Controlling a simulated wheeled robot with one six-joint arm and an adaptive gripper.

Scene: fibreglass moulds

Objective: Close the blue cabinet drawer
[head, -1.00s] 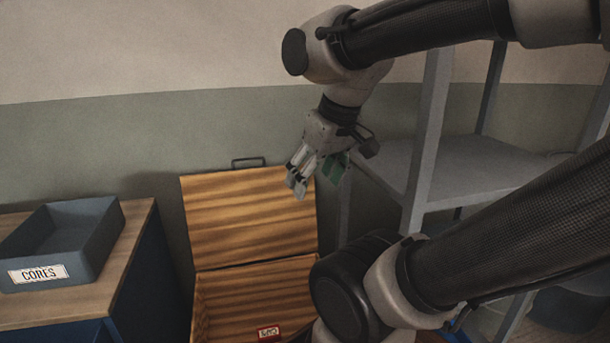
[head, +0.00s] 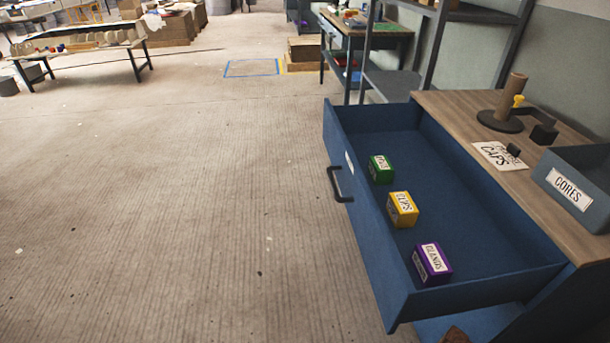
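The blue cabinet drawer (head: 350,215) is pulled far out of the blue cabinet, whose wooden top (head: 462,120) is at the right. The drawer front faces left over the floor and has a dark bar handle (head: 338,184). Inside the drawer stand a green box (head: 381,169), a yellow box (head: 402,209) and a purple box (head: 431,264), spaced apart in a row. My gripper is not in the head view now.
On the cabinet top are a grey bin labelled CORES (head: 573,190), a white CAPS card (head: 499,156) and a dark-based stand with a brown post (head: 511,98). Grey shelving (head: 392,84) stands behind the cabinet. The concrete floor (head: 200,200) left of the drawer is clear.

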